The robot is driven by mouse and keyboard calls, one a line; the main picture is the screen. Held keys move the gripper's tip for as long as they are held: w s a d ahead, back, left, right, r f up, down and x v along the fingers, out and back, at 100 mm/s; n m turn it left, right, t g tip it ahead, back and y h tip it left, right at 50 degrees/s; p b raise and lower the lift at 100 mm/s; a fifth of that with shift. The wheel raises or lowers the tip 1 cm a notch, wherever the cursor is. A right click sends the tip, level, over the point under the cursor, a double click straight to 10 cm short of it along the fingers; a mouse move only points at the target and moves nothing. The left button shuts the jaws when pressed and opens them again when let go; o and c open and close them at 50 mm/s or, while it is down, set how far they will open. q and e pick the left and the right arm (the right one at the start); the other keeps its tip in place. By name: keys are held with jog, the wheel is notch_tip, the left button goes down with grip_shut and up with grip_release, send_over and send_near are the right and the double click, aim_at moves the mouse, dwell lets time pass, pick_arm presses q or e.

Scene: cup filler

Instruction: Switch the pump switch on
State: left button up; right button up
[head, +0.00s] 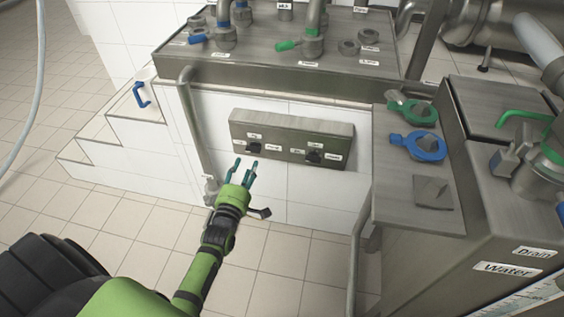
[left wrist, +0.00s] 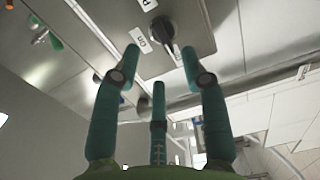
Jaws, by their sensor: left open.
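A grey metal switch panel (head: 292,137) is on the white tiled wall, with two black rotary switches, a left switch (head: 254,147) and a right switch (head: 313,157). Small white labels surround them; which one reads pump is too small to tell. My left gripper (head: 245,168) is open and empty, just in front of and below the left switch. In the left wrist view, a black switch knob (left wrist: 162,31) lies ahead, between and beyond the spread teal fingertips (left wrist: 161,56), apart from them. A label beside it seems to read "On". My right gripper is not in view.
A metal counter (head: 270,76) with pipes and blue and green valve handles is above the panel. A vertical pipe (head: 195,130) runs left of it. A metal cabinet (head: 405,185) with valves stands at right. A blue handle (head: 140,95) is on the tiled steps.

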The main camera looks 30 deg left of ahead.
aim_at(252, 151)
pick_arm(q)
jog(key=b+x, duration=0.1)
jog(key=x, duration=0.6)
jog(key=shift+a, duration=0.2)
grip_shut()
